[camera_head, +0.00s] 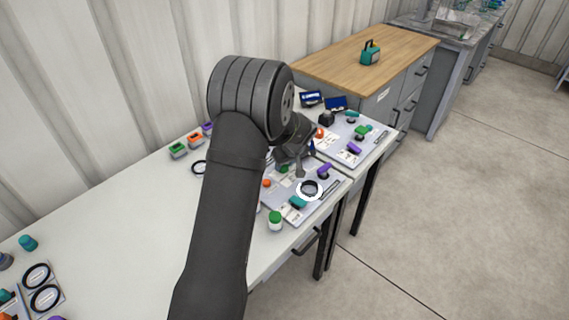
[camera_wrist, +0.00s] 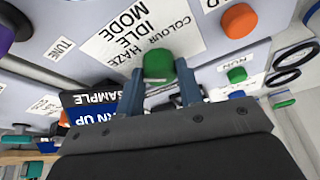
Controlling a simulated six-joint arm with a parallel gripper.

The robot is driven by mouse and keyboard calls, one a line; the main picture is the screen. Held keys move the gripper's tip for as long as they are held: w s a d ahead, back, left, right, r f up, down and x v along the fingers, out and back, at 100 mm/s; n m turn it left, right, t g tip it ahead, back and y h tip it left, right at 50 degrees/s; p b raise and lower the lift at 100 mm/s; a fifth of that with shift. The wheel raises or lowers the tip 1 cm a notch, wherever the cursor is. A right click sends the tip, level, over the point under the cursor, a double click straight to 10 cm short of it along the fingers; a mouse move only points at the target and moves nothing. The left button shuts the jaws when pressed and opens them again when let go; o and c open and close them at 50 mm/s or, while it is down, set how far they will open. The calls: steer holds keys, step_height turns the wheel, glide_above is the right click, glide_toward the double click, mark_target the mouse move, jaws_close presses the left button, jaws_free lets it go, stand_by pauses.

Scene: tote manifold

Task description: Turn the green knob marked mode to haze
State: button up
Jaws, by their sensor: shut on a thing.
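The green knob (camera_wrist: 159,64) stands on a pale panel in the wrist view. Beside it is a white label (camera_wrist: 138,36) reading MODE, IDLE, HAZE and COLOUR, tilted and upside down in the picture. My gripper (camera_wrist: 165,90) has one finger on each side of the green knob and is shut on it. The knob's lower part lies between the fingers. I cannot tell which word the knob points at. In the head view my gripper (camera_head: 301,172) is low over the panel on the white table, and my arm hides part of the panel.
A blue sign (camera_wrist: 92,101) reading SAMPLE is near the left finger. A second panel (camera_head: 338,150) lies beyond in the head view.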

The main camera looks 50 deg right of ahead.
stand_by(0.4)
steer(key=o, duration=1)
steer(key=shift+c, duration=0.2)
